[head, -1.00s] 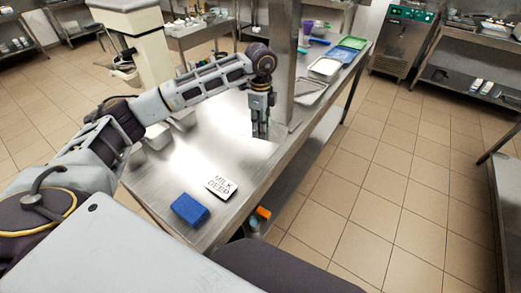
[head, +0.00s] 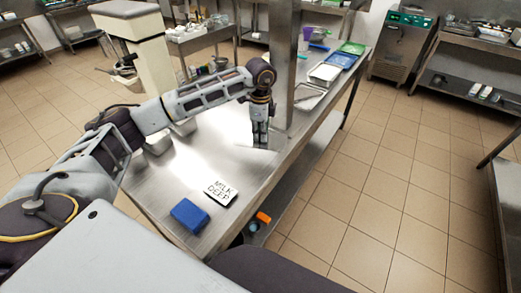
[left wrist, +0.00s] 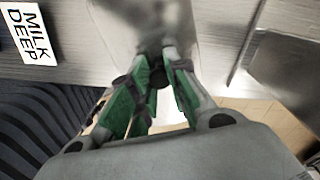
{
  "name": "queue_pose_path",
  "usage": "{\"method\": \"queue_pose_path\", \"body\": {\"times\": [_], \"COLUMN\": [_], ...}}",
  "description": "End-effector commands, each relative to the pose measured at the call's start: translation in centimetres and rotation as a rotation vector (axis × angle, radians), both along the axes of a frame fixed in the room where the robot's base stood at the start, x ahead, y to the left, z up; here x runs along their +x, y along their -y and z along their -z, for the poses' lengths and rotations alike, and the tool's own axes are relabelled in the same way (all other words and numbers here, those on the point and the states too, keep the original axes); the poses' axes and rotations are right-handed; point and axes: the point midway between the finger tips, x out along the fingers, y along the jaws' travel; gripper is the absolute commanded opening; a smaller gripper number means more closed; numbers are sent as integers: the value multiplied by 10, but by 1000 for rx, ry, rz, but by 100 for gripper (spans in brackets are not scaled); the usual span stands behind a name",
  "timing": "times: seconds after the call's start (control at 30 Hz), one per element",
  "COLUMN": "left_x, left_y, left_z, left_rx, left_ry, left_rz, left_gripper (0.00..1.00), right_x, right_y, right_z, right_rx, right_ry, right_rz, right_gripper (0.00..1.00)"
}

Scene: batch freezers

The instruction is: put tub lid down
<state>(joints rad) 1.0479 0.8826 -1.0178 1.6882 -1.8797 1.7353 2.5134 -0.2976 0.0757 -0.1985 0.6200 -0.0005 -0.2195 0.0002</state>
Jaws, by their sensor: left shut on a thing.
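My left gripper (head: 261,145) is low over the steel worktop (head: 185,165), beside the steel post. In the left wrist view its green-padded fingers (left wrist: 155,75) are closed together on something dark and small. A smooth grey steel surface (left wrist: 145,18) lies just beyond the fingertips. It looks like the tub lid, but it blends with the worktop, and I cannot tell whether it touches the worktop. Two steel tubs (head: 157,140) stand at the worktop's left edge, partly hidden by my left arm. My right gripper is not in view.
A "MILK DEEP" card (head: 220,192) and a blue block (head: 189,215) lie at the near end. A steel post (head: 283,65) rises close to the gripper. Trays (head: 324,73) and a purple cup (head: 307,32) are farther back. The middle of the worktop is clear.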

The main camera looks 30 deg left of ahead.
Motion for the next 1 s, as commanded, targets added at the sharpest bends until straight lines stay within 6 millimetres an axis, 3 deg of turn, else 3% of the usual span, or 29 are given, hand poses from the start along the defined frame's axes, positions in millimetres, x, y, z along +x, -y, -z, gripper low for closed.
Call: {"method": "queue_pose_path", "body": {"times": [0.23, 0.73, 1.0], "left_x": [0, 0, 0], "left_y": [0, 0, 0], "left_z": [26, 34, 65], "left_rx": [0, 0, -1], "left_ry": [-1, -1, -2], "left_rz": [0, 0, -1], "left_gripper": [0, 0, 0], "right_x": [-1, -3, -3], "right_y": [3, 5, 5], "right_z": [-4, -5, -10], "right_rx": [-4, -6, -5], "right_ry": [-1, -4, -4], "right_rz": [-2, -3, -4], "right_gripper": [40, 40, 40]}}
